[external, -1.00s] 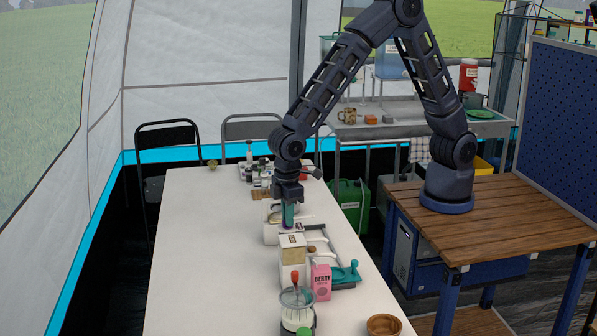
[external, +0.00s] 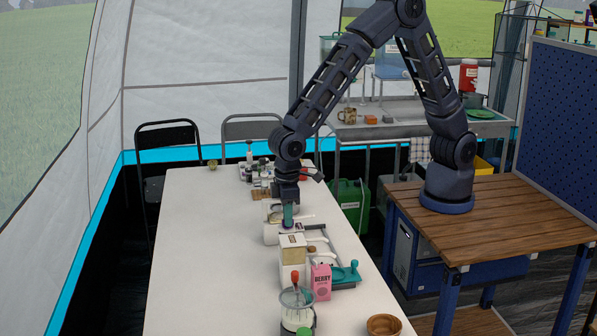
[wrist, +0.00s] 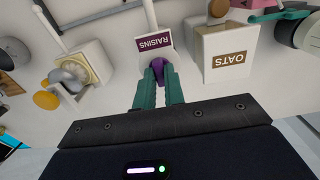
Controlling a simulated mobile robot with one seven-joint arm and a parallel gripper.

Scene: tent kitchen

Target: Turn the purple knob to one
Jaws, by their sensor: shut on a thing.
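The purple knob (wrist: 157,69) shows in the wrist view between the two teal fingers, beside a white body with a dark purple RAISINS label (wrist: 155,43). My gripper (wrist: 159,88) is shut on the knob, a finger on each side. The fingers hide much of it, and I cannot read any number or pointer mark. In the external view my gripper (external: 288,222) points straight down over the white table (external: 205,260), behind the white OATS box (external: 292,252). The knob is too small and covered to make out there.
The OATS box also stands close right of my fingers in the wrist view (wrist: 228,55). A pink BERRY carton (external: 321,282), a jar (external: 296,308) and a wooden bowl (external: 384,325) stand nearer the camera. The table's left side is clear.

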